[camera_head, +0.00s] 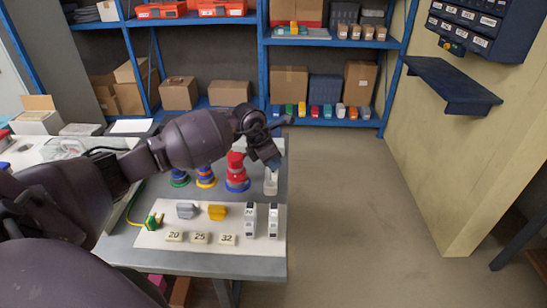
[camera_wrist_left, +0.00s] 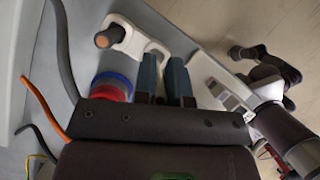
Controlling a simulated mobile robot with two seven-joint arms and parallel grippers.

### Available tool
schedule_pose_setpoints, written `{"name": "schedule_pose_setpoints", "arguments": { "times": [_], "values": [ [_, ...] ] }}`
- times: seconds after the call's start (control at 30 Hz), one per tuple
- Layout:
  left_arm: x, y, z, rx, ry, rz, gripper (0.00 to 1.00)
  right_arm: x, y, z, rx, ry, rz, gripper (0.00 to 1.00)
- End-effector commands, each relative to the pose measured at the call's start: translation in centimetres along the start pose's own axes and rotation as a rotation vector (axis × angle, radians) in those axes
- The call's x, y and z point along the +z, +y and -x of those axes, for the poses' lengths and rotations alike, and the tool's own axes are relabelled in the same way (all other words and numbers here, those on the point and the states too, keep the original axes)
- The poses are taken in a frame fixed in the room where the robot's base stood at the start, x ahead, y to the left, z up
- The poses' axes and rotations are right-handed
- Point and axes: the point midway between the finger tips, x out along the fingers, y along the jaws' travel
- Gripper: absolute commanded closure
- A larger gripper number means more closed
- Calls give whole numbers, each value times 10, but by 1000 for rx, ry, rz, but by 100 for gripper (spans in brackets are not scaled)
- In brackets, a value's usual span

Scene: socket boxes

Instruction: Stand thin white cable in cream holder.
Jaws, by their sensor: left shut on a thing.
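My left gripper (camera_head: 274,163) is over the far right part of the table, pointing down just above the cream holder (camera_head: 271,184). In the left wrist view the two blue-grey fingers of my left gripper (camera_wrist_left: 165,75) are close together, with their tips at the holder (camera_wrist_left: 128,36). A brown-topped peg stands in one end of the holder. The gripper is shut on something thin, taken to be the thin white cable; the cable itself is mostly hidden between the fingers. I cannot tell whether it is inside the holder. A dark end, probably my right gripper (camera_wrist_left: 238,52), shows small.
A red and blue stack of rings (camera_head: 237,172) stands close left of the holder, with more stacks further left. Nearer are two white modules (camera_head: 250,220), grey and yellow connectors (camera_head: 217,212) and number plates (camera_head: 200,238). Floor is clear right of the table.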

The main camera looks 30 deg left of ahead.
Motion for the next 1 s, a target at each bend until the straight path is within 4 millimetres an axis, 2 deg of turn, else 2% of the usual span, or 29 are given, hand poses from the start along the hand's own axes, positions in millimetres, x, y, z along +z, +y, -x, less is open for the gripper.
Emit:
{"name": "schedule_pose_setpoints", "arguments": {
  "times": [0.27,0.8,1.0],
  "values": [
    [0,0,0,1,-2,0,100,-14,-1,-3,-2,27,2,100],
    [1,0,-2,0,-1,0,100,4,0,0,0,-6,0,100],
    [1,0,-3,0,-1,0,100,6,0,1,1,-8,-1,100]
  ]
}}
